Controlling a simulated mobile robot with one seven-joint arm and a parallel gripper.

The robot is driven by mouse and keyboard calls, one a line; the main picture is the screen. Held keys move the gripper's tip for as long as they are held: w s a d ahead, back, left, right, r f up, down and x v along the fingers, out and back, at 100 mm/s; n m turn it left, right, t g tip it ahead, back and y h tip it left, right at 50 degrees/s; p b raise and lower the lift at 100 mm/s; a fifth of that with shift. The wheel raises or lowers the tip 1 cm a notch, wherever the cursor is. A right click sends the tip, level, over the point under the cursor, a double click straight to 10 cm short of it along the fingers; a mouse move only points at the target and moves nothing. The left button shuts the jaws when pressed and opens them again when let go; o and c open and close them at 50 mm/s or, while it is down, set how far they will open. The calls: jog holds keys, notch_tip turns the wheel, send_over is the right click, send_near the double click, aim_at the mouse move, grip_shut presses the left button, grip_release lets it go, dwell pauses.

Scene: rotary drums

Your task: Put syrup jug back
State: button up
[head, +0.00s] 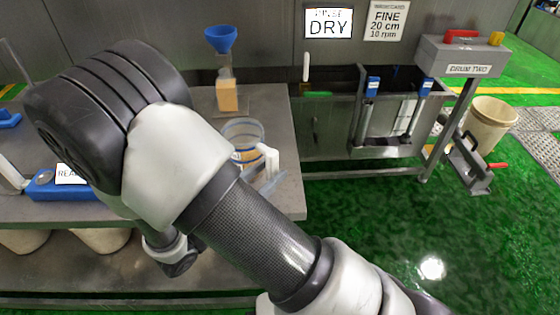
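A clear jug-like vessel (243,130) with a blue rim and amber contents stands near the right end of the grey table (284,120). It may be the syrup jug, but I see no label on it. My arm covers its lower left part. A white upright piece (268,160) shows at its right side; I cannot tell whether it is a handle or a separate thing.
A blue funnel (220,39) sits above an amber-filled container (227,96) at the table's back. A blue scale-like tray (58,187) is at left. The drum two stand (466,56) and a metal trough (335,148) are at right. Green floor at lower right is open.

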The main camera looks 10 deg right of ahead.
jog(key=v, duration=0.6)
dwell(0.4)
